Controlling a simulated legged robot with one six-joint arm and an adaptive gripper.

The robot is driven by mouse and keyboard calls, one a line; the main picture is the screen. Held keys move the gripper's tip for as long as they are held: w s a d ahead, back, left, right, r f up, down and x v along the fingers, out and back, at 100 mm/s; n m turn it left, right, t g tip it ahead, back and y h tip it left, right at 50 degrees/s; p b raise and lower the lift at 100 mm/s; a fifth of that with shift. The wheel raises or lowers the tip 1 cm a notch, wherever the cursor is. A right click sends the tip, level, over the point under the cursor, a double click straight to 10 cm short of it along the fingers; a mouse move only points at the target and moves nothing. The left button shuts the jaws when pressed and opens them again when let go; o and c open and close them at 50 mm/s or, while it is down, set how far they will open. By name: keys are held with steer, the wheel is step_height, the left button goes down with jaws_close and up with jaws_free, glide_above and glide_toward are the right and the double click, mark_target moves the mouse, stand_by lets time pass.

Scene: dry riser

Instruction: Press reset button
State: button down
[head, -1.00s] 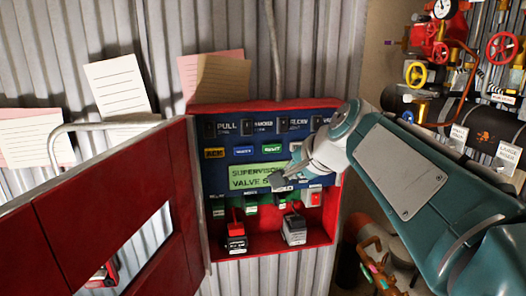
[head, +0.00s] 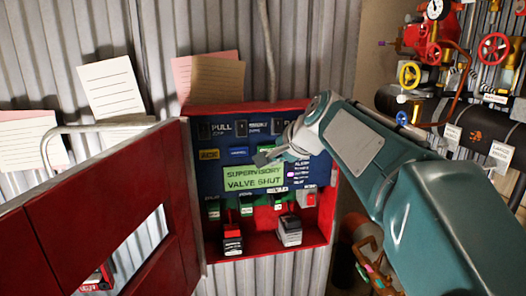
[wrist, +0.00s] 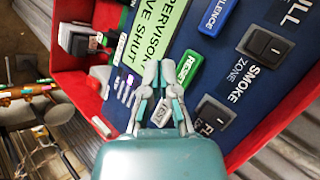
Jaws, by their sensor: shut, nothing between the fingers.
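The green reset button (wrist: 188,69) is on the blue panel (wrist: 236,78) inside the red box. In the head view my gripper covers most or all of it. My gripper (wrist: 160,72) is shut and empty, with its fingertips close beside the button's left edge in the wrist view. I cannot tell whether they touch the button or the panel. In the head view my gripper (head: 264,157) reaches in from the right, just above the green display (head: 253,179) reading "SUPERVISORY VALVE SHUT".
A blue silence button (wrist: 219,15) and black rocker switches (wrist: 265,44) are near the reset button. The red box door (head: 100,210) stands open at left. Below the display are small modules (head: 289,230). Pipes and valves (head: 495,48) are at right.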

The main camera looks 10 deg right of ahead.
steer(key=shift+w, duration=1.1)
steer(key=shift+w, duration=0.1)
stand_by(0.5)
steer(key=shift+w+r, duration=0.1)
steer(key=shift+w, duration=0.15)
steer(key=shift+w, duration=0.5)
stand_by(0.9)
steer(key=shift+s, duration=0.95)
steer(key=shift+s, duration=0.1)
steer(key=s, duration=0.4)
steer(key=shift+s, duration=0.4)
